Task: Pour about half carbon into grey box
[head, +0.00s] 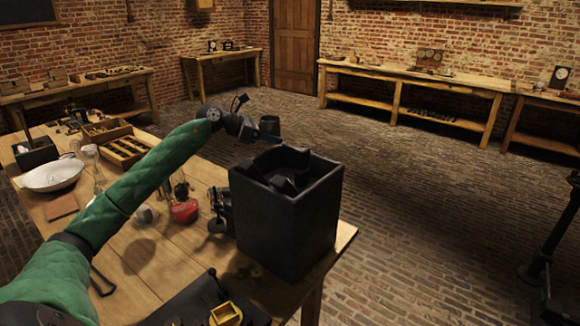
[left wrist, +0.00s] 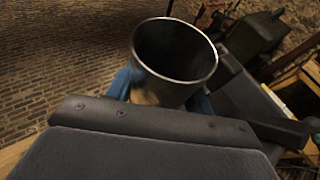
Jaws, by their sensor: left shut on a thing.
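My left gripper (head: 256,130) is shut on a dark metal cup (head: 270,125); in the head view it shows just above and behind the rim of a large dark box. In the left wrist view the cup (left wrist: 150,75) has its round mouth open towards the camera. Its inside is dark, so I cannot tell whether carbon is in it. The large dark grey box (head: 290,228) stands at the table's right end, with dark angular pieces (head: 285,165) in its open top. My right gripper is not in view.
The wooden table (head: 140,245) holds a white bowl (head: 52,175), a divided wooden tray (head: 125,150), a small dark box (head: 36,153), a red-based glass item (head: 185,209) and a yellow piece (head: 225,314) at the front. Brick floor to the right is mostly clear.

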